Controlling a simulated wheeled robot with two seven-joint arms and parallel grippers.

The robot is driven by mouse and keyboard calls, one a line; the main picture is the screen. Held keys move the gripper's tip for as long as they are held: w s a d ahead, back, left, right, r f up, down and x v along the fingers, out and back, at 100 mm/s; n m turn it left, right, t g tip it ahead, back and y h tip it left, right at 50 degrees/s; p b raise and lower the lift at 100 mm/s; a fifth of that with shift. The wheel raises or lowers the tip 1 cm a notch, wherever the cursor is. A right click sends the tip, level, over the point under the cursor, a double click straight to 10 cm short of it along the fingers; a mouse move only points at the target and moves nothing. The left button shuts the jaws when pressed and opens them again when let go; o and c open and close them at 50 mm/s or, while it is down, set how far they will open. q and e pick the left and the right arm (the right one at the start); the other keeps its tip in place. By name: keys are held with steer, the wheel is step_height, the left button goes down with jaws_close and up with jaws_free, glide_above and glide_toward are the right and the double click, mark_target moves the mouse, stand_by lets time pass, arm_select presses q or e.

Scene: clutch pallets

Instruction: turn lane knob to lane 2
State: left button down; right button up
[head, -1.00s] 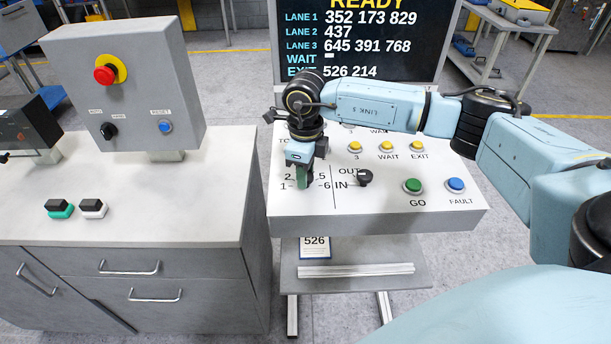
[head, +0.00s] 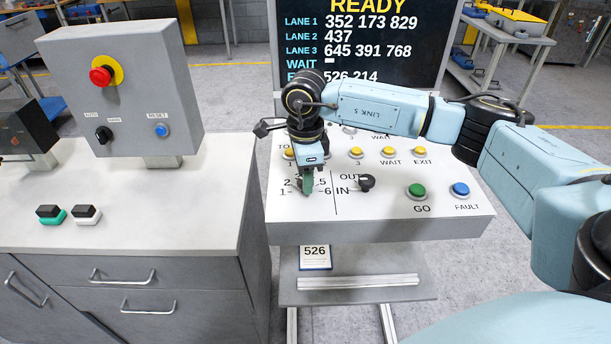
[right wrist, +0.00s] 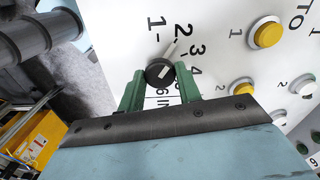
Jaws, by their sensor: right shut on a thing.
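The lane knob (right wrist: 160,72) is a black round knob with a white mark, seen in the right wrist view on the white panel among the printed numbers 1 to 6. Its white mark points up and right, roughly towards the 2 and 3; the exact number is hard to tell. My right gripper (right wrist: 160,92) has its green fingers on either side of the knob, shut on it. In the head view the right gripper (head: 308,186) points down onto the number dial and hides the knob. My left gripper is not in view.
The panel (head: 400,222) also carries an OUT/IN knob (head: 366,183), a green GO button (head: 417,191), a blue FAULT button (head: 460,190) and several yellow buttons. A display (head: 365,45) stands behind. A grey cabinet (head: 200,215) with a control box (head: 125,90) is at left.

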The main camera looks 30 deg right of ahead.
steer(key=shift+w+r, duration=0.1)
steer(key=shift+r, duration=0.05)
steer(key=o, duration=1)
step_height(320, 180, up, 13)
steer(key=shift+r, duration=0.15)
stand_by(0.4)
